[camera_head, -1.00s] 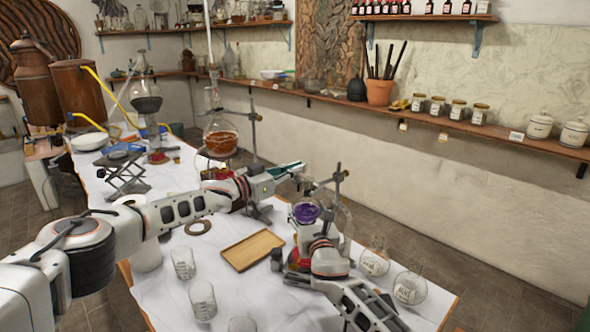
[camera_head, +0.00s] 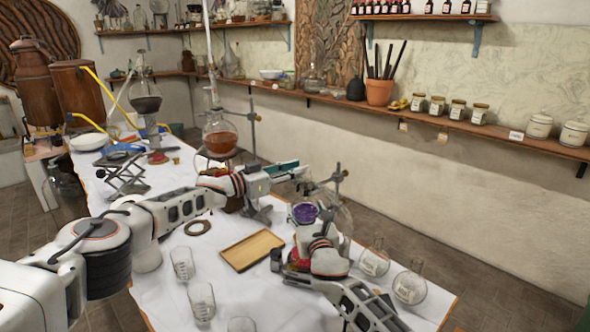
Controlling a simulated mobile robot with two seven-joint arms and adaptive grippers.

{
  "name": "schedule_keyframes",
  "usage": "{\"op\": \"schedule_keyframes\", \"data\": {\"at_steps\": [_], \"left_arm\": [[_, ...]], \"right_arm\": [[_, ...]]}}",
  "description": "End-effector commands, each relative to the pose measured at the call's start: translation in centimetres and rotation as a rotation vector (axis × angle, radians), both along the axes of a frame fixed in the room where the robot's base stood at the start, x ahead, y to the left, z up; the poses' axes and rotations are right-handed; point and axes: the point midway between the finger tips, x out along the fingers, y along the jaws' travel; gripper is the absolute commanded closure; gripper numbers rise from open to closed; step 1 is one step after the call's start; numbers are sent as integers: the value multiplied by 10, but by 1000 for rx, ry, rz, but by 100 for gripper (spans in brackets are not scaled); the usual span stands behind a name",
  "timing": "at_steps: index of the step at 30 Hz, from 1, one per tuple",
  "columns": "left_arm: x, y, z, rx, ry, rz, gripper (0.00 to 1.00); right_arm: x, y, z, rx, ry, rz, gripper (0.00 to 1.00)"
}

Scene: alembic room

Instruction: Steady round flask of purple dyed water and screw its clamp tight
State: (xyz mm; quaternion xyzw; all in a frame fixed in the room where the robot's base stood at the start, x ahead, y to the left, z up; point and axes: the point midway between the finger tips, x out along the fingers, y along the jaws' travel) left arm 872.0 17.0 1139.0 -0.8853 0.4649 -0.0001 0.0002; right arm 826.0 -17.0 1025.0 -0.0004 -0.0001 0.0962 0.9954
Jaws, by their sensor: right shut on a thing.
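The round flask of purple water (camera_head: 304,213) is upright near the right side of the white-topped table, its lower part partly hidden by my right wrist. A stand rod with a clamp (camera_head: 339,178) rises just right of it. My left gripper (camera_head: 297,171), with green finger pads, reaches in from the left above the flask, beside the clamp height. Its fingers look apart with nothing between them. My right gripper (camera_head: 307,232) comes from below and is shut on the flask; its fingertips are mostly hidden.
A wooden tray (camera_head: 251,251) and several empty beakers (camera_head: 202,302) lie left of my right arm. Two small flasks (camera_head: 410,285) stand near the right table edge. Another clamped flask of orange liquid (camera_head: 220,139) stands behind my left arm.

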Motion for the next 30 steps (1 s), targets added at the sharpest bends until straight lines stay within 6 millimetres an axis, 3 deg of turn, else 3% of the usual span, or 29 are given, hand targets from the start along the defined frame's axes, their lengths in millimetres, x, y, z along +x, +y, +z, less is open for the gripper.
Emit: {"op": "schedule_keyframes", "data": {"at_steps": [17,30], "left_arm": [[-13,21,0,-2,1,0,75],[-48,71,-1,0,2,2,75]], "right_arm": [[0,0,0,0,0,0,71],[0,0,0,0,0,0,71]]}}
